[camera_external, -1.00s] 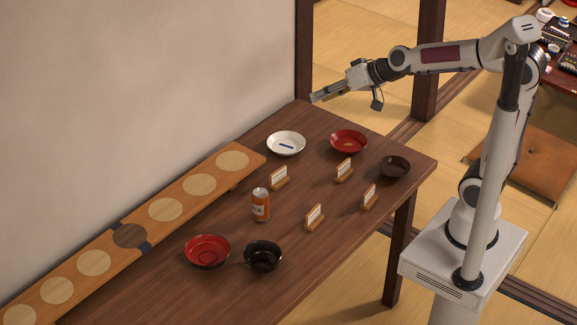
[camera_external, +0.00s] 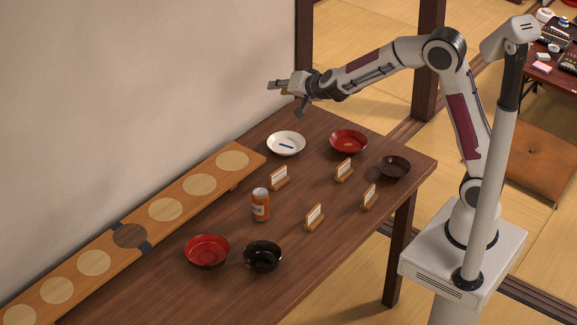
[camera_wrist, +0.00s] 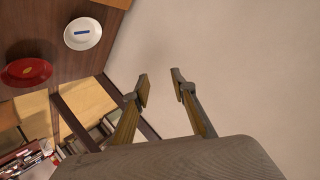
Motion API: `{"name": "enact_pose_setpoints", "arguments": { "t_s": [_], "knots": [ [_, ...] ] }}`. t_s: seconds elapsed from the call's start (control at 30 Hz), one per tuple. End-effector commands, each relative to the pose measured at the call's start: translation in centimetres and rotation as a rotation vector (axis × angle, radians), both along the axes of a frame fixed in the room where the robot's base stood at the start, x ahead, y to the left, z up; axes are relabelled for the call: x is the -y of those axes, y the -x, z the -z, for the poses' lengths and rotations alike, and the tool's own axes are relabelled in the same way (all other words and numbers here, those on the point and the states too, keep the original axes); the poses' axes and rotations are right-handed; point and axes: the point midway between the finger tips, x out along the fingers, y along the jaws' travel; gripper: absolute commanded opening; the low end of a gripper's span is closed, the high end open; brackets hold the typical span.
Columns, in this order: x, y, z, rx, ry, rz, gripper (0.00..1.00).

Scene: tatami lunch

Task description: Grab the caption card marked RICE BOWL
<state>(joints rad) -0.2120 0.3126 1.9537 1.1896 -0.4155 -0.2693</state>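Several white caption cards in wooden stands are on the dark table (camera_external: 330,270). One card (camera_external: 279,178) is below the white dish, one (camera_external: 344,171) is below the red dish, one (camera_external: 369,197) is near the right edge, and one (camera_external: 314,217) is nearer the front. Their writing is too small to read, so I cannot tell which says RICE BOWL. My gripper (camera_external: 272,86) is above the table's far end, well away from the cards. In the wrist view my gripper (camera_wrist: 162,89) has its fingers apart with nothing between them.
A white dish (camera_external: 286,144), a red dish (camera_external: 349,141) and a brown bowl (camera_external: 394,167) are at the far end. An orange can (camera_external: 261,205) stands mid-table. A red bowl (camera_external: 207,251) and a black bowl (camera_external: 262,256) are in front. A wooden board (camera_external: 120,242) with round pads runs along the wall.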

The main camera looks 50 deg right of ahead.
Motion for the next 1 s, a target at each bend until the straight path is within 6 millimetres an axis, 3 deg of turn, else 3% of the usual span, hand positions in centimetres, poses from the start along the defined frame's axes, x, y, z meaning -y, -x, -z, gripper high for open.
{"name": "enact_pose_setpoints", "arguments": {
  "t_s": [0.2, 0.47, 0.77, 1.0],
  "knots": [
    [1.8, -1.4, 4.3, -0.025, 0.022, 0.153, 0.26],
    [4.2, -1.4, 9.8, -0.073, 0.073, 0.343, 0.26],
    [6.4, 1.1, 16.5, -0.159, 0.163, 0.56, 0.26],
    [7.7, 4.6, 21.5, -0.246, 0.261, 0.73, 0.26]
  ]
}}
